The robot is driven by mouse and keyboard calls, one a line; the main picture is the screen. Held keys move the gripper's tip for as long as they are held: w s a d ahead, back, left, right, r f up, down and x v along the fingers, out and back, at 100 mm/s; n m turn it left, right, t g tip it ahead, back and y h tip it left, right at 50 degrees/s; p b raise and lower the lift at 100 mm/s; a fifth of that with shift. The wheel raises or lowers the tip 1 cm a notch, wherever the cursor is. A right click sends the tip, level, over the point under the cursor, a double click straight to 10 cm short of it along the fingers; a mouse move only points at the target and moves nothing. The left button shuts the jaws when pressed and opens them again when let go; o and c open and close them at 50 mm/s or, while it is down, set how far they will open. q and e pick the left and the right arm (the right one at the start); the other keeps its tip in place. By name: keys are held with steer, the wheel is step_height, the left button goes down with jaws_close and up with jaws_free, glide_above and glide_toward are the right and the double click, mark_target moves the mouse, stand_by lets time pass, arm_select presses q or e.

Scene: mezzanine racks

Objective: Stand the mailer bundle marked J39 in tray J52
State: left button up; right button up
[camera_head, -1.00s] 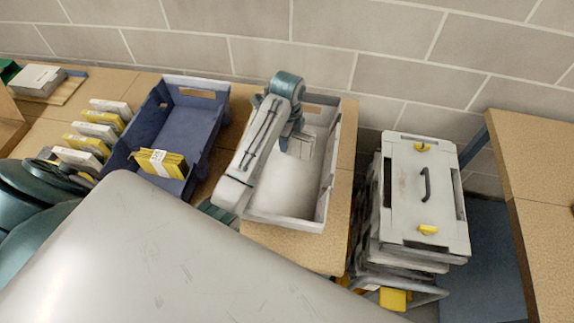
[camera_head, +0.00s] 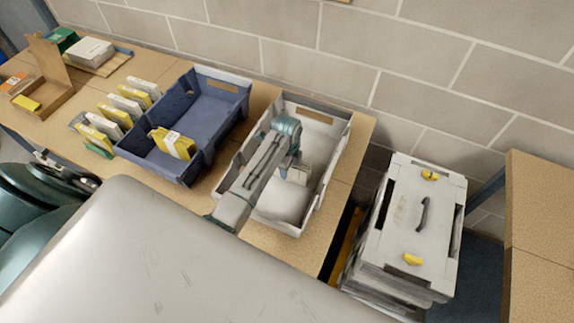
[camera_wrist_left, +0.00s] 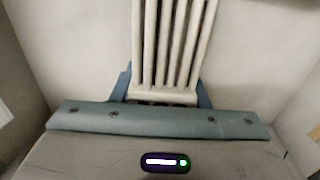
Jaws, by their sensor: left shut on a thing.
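My left gripper (camera_head: 292,163) is inside the grey-white tray (camera_head: 332,172), toward its far right part. It is shut on a white mailer bundle (camera_head: 299,174), mostly hidden by the gripper in the head view. In the left wrist view the bundle (camera_wrist_left: 172,45) shows as several pale upright layers between blue fingers, with pale tray walls around it. I cannot tell whether its lower edge touches the tray floor. No J39 or J52 mark is readable. My right gripper is not in view.
A blue tray (camera_head: 208,128) left of the grey one holds a yellow bundle (camera_head: 173,143). Several white and yellow bundles (camera_head: 125,105) stand in a row farther left. A stack of grey lidded crates (camera_head: 412,225) stands to the right. The grey tray's near floor is clear.

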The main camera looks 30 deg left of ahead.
arm_select(q)
steer(key=o, duration=1)
steer(key=shift+f, duration=0.1)
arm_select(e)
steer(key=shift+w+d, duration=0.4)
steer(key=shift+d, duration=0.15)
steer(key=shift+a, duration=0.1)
arm_select(q)
steer(key=shift+r, duration=0.35)
step_height(320, 180, up, 8)
steer(key=b, duration=0.3)
steer(key=shift+w, duration=0.1)
step_height(320, 180, up, 3)
steer(key=shift+f, duration=0.15)
steer(key=shift+r, duration=0.45)
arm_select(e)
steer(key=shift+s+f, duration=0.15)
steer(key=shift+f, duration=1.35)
